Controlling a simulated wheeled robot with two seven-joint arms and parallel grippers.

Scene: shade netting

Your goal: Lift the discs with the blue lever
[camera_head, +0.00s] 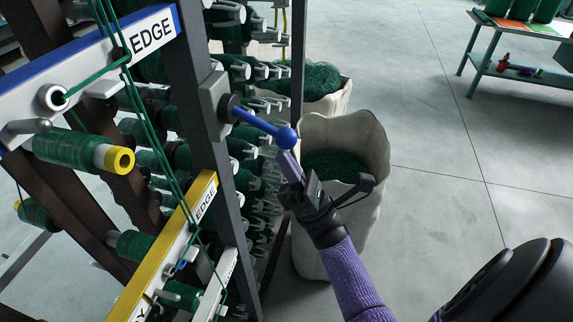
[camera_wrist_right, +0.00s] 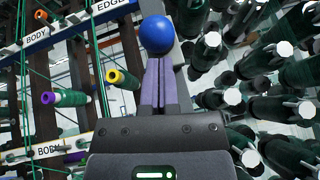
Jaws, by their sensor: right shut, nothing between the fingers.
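The blue lever (camera_head: 262,123) sticks out from a grey plate on the dark upright of the rack and slopes slightly down to the right, ending in a round blue knob (camera_head: 287,138). My right gripper (camera_head: 287,158) is just below the knob, its purple fingers pointing up at it. In the right wrist view the two fingers (camera_wrist_right: 158,62) lie together, shut and empty, with the blue knob (camera_wrist_right: 157,34) just beyond their tips. I cannot tell whether they touch it. No part clearly shows as the discs. My left gripper is not in view.
White bags (camera_head: 368,130) with green netting stand behind my right gripper. Open floor (camera_head: 440,150) lies to the right, with a table (camera_head: 490,62) far off.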

